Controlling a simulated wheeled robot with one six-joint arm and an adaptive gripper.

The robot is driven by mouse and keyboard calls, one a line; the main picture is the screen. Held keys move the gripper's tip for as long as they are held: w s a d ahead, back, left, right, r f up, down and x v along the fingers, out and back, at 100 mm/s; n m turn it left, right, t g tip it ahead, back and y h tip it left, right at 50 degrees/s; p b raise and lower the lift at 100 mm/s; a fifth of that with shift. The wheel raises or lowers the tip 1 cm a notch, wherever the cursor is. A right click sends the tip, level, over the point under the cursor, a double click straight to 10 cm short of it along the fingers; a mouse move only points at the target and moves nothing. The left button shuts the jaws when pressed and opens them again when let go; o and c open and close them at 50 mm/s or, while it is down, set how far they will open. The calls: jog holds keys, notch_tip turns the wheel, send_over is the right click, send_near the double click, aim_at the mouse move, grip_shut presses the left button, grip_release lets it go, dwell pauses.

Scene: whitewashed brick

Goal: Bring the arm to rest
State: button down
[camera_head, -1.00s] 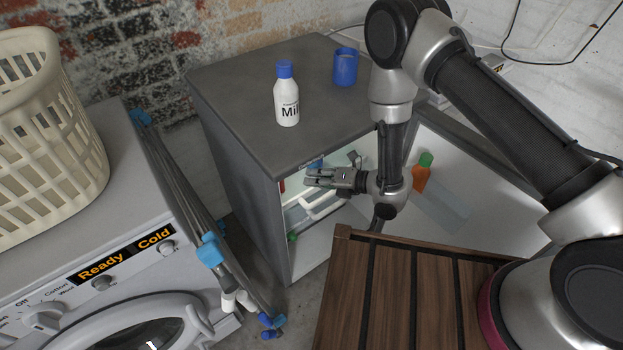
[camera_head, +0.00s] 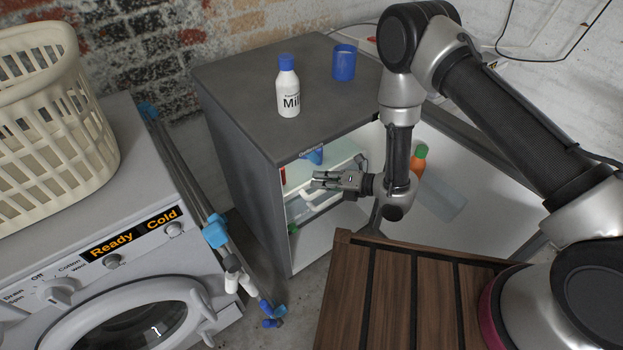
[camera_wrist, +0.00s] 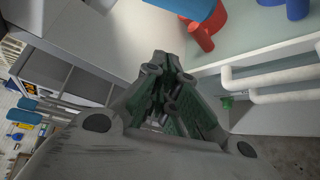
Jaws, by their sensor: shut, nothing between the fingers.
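My gripper (camera_head: 322,181) is shut and empty. In the head view it points left at the open front of the small grey fridge (camera_head: 235,150), with my arm reaching in from the right. In the wrist view the closed fingers (camera_wrist: 172,95) fill the middle. Beyond them are a white fridge shelf, a white rail (camera_wrist: 270,75) and blue and red items (camera_wrist: 200,35). The fridge door (camera_head: 480,190) stands open to the right, with an orange bottle (camera_head: 418,160) with a green cap in it. Whether the gripper touches the shelf is unclear.
A milk bottle (camera_head: 288,90) and a blue cup (camera_head: 344,63) stand on the fridge top. A washing machine (camera_head: 110,250) with a laundry basket (camera_head: 50,130) and a folded drying rack (camera_head: 190,190) are at left. A slatted wooden surface (camera_head: 400,295) lies in front.

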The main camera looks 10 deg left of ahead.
jog(key=v, duration=0.5)
jog(key=s+d+f+m+g+h, duration=0.2)
jog(key=s+d+f+m+h, duration=0.2)
jog(key=d+f+m+h, duration=0.5)
jog(key=w+d+r+m+h, duration=0.1)
jog(key=w+d+m+h, duration=0.1)
jog(key=d+m, duration=0.55)
jog(key=s+d+r+m+g+h, duration=0.1)
jog(key=d+r+m+h, duration=0.2)
jog(key=d+r+m, duration=0.55)
jog(key=s+d+r+m+g+h, duration=0.15)
jog(key=d+r+m, duration=0.25)
jog(key=d+r, duration=0.85)
jog(key=s+d+r+m+t, duration=0.2)
jog(key=s+r+m, duration=0.1)
jog(key=r, duration=0.7)
jog(key=s+d+r+m+t, duration=0.1)
jog(key=s+r+m, duration=0.3)
jog(key=r, duration=0.6)
jog(key=s+d+r+m+t+y, duration=0.1)
jog(key=s+d+r+m+t, duration=0.1)
jog(key=s+r, duration=0.4)
notch_tip(320, 180, up, 5)
jog(key=shift+d+f+m+t, duration=0.15)
jog(key=shift+d+m+t, duration=0.15)
jog(key=shift+m+t, duration=0.4)
